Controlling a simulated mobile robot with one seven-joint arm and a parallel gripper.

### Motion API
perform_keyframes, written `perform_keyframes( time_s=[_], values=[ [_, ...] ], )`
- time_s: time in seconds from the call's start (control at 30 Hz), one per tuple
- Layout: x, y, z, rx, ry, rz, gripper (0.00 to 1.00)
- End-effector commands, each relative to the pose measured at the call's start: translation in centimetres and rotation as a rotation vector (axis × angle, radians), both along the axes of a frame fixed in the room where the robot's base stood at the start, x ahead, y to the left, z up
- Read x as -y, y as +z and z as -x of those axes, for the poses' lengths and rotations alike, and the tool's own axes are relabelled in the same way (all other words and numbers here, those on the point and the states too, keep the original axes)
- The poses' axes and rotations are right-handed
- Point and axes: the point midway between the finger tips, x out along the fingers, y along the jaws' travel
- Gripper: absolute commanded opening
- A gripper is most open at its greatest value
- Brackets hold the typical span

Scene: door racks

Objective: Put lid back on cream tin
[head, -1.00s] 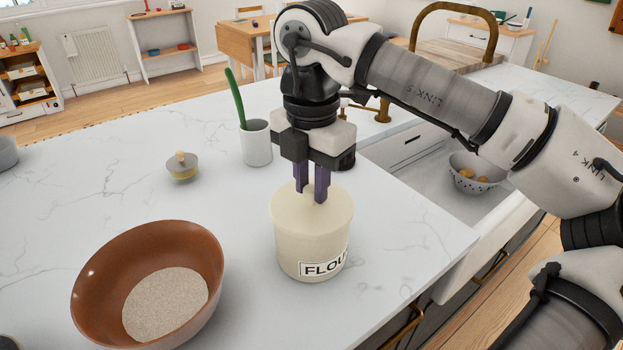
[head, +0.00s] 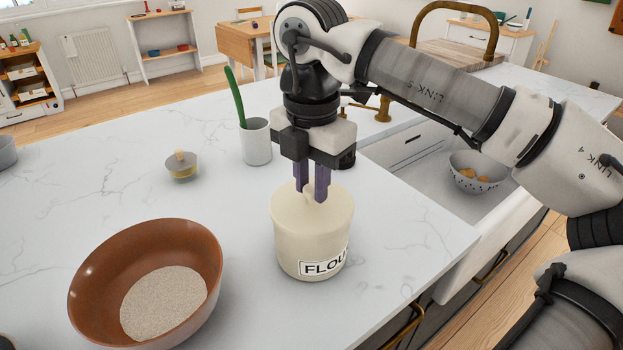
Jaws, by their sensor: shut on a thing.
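The cream tin (head: 290,255) with a FLOUR label stands upright on the white marbled worktop, in the middle of the head view. Its cream lid (head: 285,207) sits on top of the tin and covers the opening; whether it is pressed fully down I cannot tell. My gripper (head: 312,196) points straight down over the lid. Its two dark purple fingers are shut on the lid's knob, which is mostly hidden between them.
A brown bowl (head: 200,240) of pale grain stands front left. A small jar with a wooden knob (head: 182,166) and a white cup (head: 257,145) with a green stem stand behind. A sink with a colander (head: 478,180) lies right.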

Motion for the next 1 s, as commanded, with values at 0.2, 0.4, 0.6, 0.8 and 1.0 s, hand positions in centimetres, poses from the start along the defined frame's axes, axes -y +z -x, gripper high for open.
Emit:
perform_keyframes(
  time_s=[0.2, 0.4, 0.6, 0.8, 1.0],
  values=[
    [0.00, 0.00, 0.00, -0.001, 0.000, -0.001, 0.01],
    [0.00, 0.01, 0.00, -0.001, 0.000, -0.001, 0.31],
    [-0.01, 0.00, 0.01, -0.001, 0.001, -0.001, 0.48],
    [-0.01, 0.00, 0.01, -0.001, 0.001, -0.001, 0.57],
    [-0.01, 0.00, 0.01, -0.001, 0.001, -0.001, 0.70]
  ],
)
